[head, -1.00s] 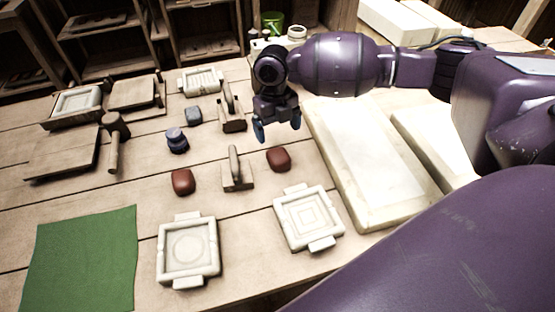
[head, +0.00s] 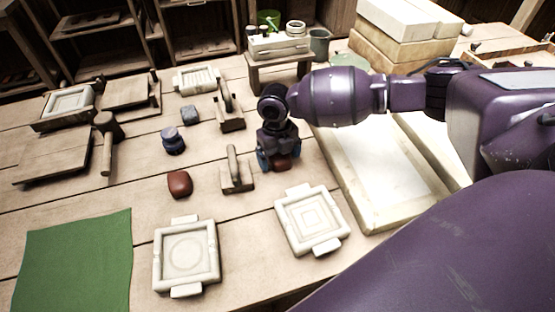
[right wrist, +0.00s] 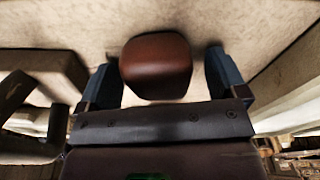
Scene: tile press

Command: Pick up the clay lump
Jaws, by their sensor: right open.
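A reddish-brown clay lump (head: 283,163) lies on the table at the right, partly hidden under my right gripper (head: 279,162). In the right wrist view this clay lump (right wrist: 156,66) sits between the two blue fingers of the open gripper (right wrist: 160,78), with a gap on each side. A second clay lump (head: 180,184) lies in the open to the left, near a square mould. My left gripper is not in view.
A wooden tool with an upright handle (head: 237,172) stands just left of the gripper. Two pale moulds (head: 186,257) (head: 313,222) lie in front. A large pale slab (head: 375,215) lies to the right. A green cloth (head: 75,262) covers the front left.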

